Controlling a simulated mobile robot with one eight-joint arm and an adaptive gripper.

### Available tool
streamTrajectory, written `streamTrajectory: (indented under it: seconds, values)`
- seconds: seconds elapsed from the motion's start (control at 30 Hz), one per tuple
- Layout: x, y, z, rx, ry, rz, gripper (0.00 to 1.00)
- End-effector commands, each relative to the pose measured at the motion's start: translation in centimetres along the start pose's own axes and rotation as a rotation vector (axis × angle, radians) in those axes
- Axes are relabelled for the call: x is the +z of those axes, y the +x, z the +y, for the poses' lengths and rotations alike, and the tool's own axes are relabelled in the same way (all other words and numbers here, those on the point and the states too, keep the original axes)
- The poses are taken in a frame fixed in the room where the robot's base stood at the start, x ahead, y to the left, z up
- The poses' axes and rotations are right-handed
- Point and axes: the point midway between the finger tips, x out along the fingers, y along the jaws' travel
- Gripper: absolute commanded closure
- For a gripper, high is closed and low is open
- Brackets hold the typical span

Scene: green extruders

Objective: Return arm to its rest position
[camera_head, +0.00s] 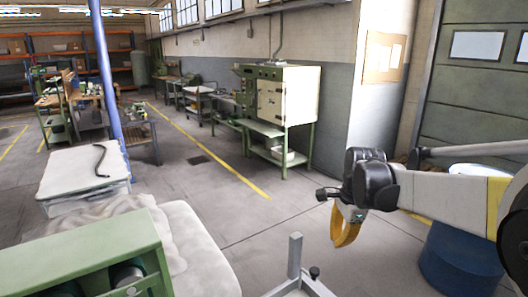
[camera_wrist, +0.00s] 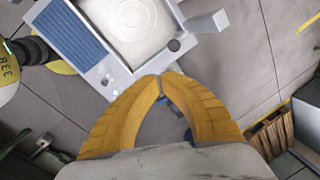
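My gripper (camera_head: 345,230) hangs below my wrist at the right of the head view, its yellow fingers pointing down over open floor. My arm reaches in from the right edge. In the wrist view my gripper (camera_wrist: 163,76) shows two ridged yellow fingers that curve inward, with the tips together. Only a gap with floor and dark shapes behind shows between the fingers, and I see nothing held. The grey body with a blue ribbed panel and a round white plate beyond the fingertips appears to be my own base.
A blue drum (camera_head: 460,262) stands below my arm at the right. A green machine (camera_head: 85,255) and a pale covered surface (camera_head: 195,250) fill the lower left. A blue pole (camera_head: 106,75) rises behind them. A green-and-white cabinet (camera_head: 288,97) stands along the wall. The middle floor is clear.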

Motion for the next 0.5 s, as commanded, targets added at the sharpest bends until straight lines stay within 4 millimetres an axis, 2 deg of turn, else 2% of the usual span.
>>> streamTrajectory:
  seconds: [0.03, 0.23, 0.37, 0.5]
  values:
    - [0.7, -0.7, 1.9, -0.028, -0.090, 0.013, 1.00]
    - [2.9, -3.1, 8.6, -0.139, -0.501, 0.095, 1.00]
    - [4.0, -3.2, 13.3, -0.196, -0.767, 0.171, 1.00]
    - [5.1, -2.1, 18.1, -0.241, -1.039, 0.267, 1.00]
